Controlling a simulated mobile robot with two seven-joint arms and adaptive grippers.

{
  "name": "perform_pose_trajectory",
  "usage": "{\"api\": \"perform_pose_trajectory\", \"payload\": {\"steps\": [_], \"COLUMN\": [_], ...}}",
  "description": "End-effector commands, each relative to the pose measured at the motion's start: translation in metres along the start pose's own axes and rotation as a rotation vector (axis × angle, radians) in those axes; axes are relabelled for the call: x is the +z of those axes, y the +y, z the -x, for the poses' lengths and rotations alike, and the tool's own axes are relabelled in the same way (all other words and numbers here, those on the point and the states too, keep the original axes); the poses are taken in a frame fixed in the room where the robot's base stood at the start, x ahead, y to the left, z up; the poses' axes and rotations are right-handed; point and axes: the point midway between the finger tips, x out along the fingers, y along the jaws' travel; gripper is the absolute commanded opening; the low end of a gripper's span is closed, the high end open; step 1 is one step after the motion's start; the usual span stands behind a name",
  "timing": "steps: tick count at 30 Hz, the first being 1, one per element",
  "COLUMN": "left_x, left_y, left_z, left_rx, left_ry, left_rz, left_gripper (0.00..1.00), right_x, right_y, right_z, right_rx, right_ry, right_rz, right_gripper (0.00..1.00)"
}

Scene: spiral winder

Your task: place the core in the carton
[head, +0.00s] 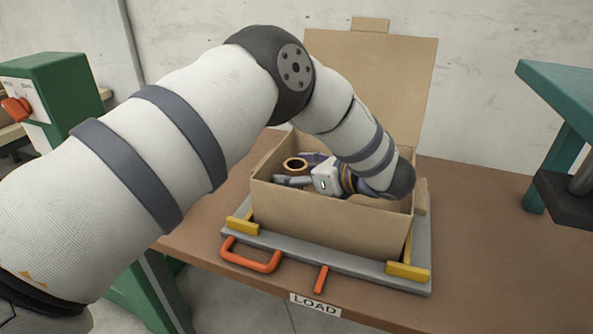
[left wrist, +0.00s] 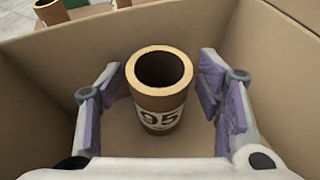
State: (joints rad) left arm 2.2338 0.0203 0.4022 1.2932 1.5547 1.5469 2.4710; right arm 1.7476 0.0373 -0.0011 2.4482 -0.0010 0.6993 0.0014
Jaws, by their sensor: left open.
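The core is a short brown tube (left wrist: 158,90) with a pale label reading 95. In the left wrist view it stands upright inside the carton (left wrist: 45,95), its open top facing up. My left gripper (left wrist: 165,95) is open, with one purple-padded finger on each side of the core and a visible gap to each. In the head view the carton (head: 320,217) is open, and my left gripper (head: 293,178) reaches down inside it. The core's rim (head: 295,164) shows just past the fingers. My right gripper is in neither view.
The carton sits on a grey tray (head: 345,270) with yellow corner blocks and an orange handle (head: 250,257), on a brown table (head: 480,230) marked LOAD. The raised lid (head: 385,85) stands behind.

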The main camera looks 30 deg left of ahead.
Motion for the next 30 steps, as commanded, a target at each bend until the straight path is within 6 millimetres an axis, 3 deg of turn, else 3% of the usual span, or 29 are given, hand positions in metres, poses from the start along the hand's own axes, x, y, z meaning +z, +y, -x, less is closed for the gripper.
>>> {"api": "perform_pose_trajectory", "payload": {"steps": [5, 12, 18, 30], "left_x": [0.003, 0.002, 0.002, 0.003], "left_y": [-0.001, -0.001, 0.000, 0.000], "left_z": [0.016, 0.081, 0.115, 0.121], "left_rx": [-0.003, -0.003, 0.000, 0.000], "left_ry": [0.000, 0.000, 0.001, 0.000], "left_rz": [0.001, 0.000, -0.001, 0.000], "left_gripper": [0.60, 0.60, 0.60, 0.60], "right_x": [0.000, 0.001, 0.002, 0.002], "right_y": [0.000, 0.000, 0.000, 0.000], "right_z": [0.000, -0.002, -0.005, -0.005], "right_rx": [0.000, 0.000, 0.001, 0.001], "right_ry": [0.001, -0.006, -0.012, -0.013], "right_rz": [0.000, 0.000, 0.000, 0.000], "right_gripper": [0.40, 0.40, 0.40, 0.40]}}
